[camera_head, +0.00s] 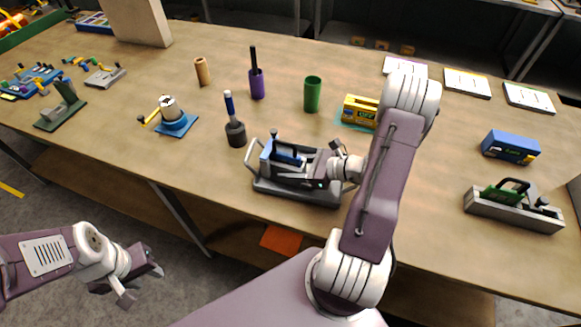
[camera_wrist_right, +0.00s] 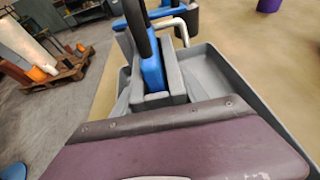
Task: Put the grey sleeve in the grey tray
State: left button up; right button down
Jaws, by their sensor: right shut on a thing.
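A dark grey sleeve (camera_head: 236,135) stands upright on the table, with a blue-and-black handled stick (camera_head: 230,105) rising from it. To its right is a grey tray (camera_head: 298,194) with a wire handle at its left end; the tray also shows in the right wrist view (camera_wrist_right: 274,118). My right gripper (camera_head: 316,170) is over this tray, shut on a blue piece with a black handle (camera_wrist_right: 151,68). The piece is over or in the tray; contact with its floor is hidden. My left gripper (camera_head: 128,283) is open and empty, off the table's front edge.
Behind stand a purple sleeve (camera_head: 257,86) with a black stick, a green sleeve (camera_head: 312,95) and a tan sleeve (camera_head: 202,72). Table between this tray and my right arm is clear.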

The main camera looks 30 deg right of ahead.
aim_at(304, 168)
jog(key=c, duration=0.5)
grip_release()
jog(key=v, duration=0.9)
jog(key=shift+s, duration=0.1)
